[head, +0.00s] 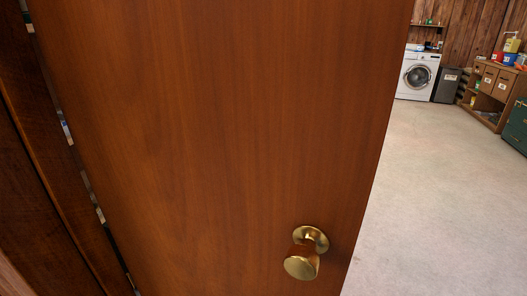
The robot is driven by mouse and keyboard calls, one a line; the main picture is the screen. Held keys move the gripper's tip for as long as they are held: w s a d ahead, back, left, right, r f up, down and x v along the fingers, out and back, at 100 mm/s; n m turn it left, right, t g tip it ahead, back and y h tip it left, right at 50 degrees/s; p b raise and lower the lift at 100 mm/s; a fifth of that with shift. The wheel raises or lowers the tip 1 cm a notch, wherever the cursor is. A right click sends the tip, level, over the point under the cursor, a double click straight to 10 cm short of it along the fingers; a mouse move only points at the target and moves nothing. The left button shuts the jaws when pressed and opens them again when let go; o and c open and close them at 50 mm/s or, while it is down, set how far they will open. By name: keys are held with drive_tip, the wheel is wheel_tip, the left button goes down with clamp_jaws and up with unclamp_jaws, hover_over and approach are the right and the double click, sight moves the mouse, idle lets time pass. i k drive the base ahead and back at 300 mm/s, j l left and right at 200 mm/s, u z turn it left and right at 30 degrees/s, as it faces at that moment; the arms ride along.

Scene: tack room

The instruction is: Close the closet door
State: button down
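The closet door (215,130) is a reddish-brown wooden panel that fills most of the head view, close in front of me. It stands open, with the room showing past its right edge. A round brass knob (305,254) sits low on the door near that edge. At the left, a narrow gap with hinges runs between the door and the dark wooden frame (35,150). My gripper is not in view, and nothing is seen touching the door or knob.
Pale floor (440,200) lies clear to the right of the door. Far back stand a white washing machine (417,76), a dark grey bin (447,85) and a wooden cabinet (492,92) with items on top. A dark green chest (516,127) is at the right edge.

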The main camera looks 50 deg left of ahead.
sight(224, 147)
drive_tip(key=k+u, duration=0.15)
drive_tip(key=u, duration=0.3)
drive_tip(key=k+u, duration=0.1)
drive_tip(key=u, duration=0.4)
drive_tip(key=k+j+u, duration=0.1)
drive_tip(key=u, duration=0.35)
drive_tip(key=j+u, duration=0.1)
drive_tip(key=u, duration=0.6)
